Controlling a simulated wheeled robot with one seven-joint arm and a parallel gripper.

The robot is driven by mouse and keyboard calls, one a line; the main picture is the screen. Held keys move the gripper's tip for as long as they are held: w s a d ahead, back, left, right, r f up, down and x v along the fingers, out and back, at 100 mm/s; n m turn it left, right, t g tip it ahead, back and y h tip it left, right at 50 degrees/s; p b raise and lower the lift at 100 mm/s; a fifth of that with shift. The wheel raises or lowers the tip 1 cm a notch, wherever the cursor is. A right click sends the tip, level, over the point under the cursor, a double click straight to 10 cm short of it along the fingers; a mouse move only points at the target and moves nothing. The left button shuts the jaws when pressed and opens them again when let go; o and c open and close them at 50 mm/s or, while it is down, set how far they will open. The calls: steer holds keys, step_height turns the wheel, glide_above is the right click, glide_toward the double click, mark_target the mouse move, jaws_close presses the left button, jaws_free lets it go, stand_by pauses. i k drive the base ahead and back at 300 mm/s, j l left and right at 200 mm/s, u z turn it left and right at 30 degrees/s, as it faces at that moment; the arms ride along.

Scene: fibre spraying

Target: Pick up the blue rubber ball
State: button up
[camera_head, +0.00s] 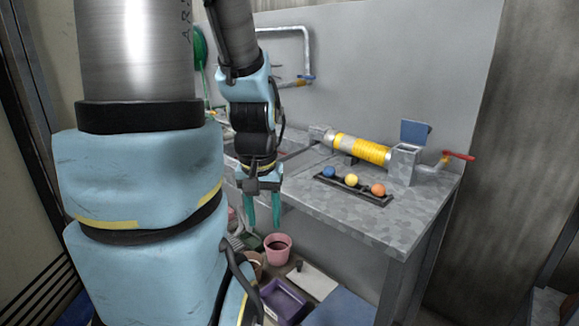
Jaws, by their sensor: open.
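The blue rubber ball (329,172) sits at the left end of a black holder strip (365,195) on the grey metal table (415,222). A yellow ball (351,180) and an orange ball (377,190) sit to its right in the same strip. My gripper (262,212) points downward to the left of the table's front edge, with teal fingers apart and nothing visible between them. It is left of the blue ball and apart from it, with its fingertips lower in the picture.
A yellow-wound cylinder (361,150) lies behind the balls. A grey box with a blue flap (415,133) and a red-handled tap (459,156) stand at right. A pink pot (277,248) and a purple tray (285,301) are below. The table's front right is clear.

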mark_target(328, 171)
steer(key=u, duration=0.4)
steer(key=k+l+u, duration=0.1)
steer(key=u, duration=1.15)
steer(key=k, duration=0.85)
steer(key=l+u, duration=0.05)
steer(key=l, duration=0.05)
